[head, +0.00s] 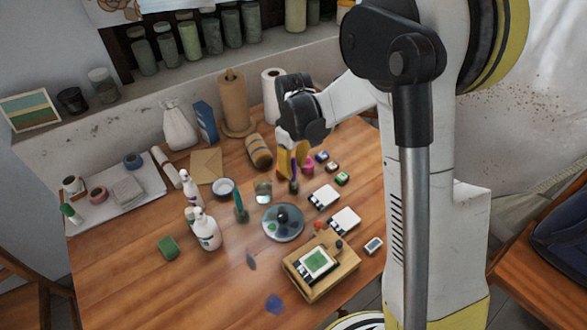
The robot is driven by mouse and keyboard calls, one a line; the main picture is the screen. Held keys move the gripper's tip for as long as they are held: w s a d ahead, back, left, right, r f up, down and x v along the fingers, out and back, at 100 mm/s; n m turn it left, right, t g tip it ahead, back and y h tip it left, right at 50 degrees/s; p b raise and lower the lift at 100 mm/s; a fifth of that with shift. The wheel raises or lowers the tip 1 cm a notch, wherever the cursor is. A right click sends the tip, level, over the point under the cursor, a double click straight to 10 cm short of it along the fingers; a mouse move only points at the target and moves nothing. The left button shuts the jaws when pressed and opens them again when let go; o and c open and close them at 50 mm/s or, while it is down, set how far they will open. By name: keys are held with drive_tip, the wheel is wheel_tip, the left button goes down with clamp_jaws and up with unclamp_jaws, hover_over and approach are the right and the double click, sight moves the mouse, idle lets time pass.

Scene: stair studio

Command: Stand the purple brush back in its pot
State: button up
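My gripper (292,166) points down at the back middle of the table, its yellow-orange fingers just above or around a small dark upright item (293,187). I cannot tell whether the fingers touch or hold it. A small magenta item (308,168) is right beside the fingers; I cannot tell if it is a brush. A teal brush (238,194) stands upright in a small dark green pot (241,214) to the left. I cannot make out the purple brush for certain. A small blue-violet shape (274,303) lies near the front edge, its kind unclear.
A round palette (283,235) and a wooden box (335,277) occupy the middle and right. White bottles (206,230), a glass jar (264,192) and a green block (168,247) stand left. Small paint blocks (331,166) lie right of my gripper. The front left tabletop is mostly clear.

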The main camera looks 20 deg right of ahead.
wheel_tip(320, 180, up, 10)
drive_tip(key=p, duration=0.3)
drive_tip(key=shift+s, duration=0.1)
drive_tip(key=shift+s+r, duration=0.1)
drive_tip(key=shift+r, duration=0.3)
drive_tip(key=s+r+m+t, duration=0.3)
drive_tip(key=s+r, duration=0.2)
drive_tip(key=s, duration=0.5)
drive_tip(key=s+r+m+t, duration=0.3)
drive_tip(key=s+r+t, duration=0.1)
drive_tip(key=s, duration=0.5)
drive_tip(key=shift+s+r+m, duration=0.3)
drive_tip(key=shift+s+r, duration=0.05)
drive_tip(key=shift+r, duration=0.05)
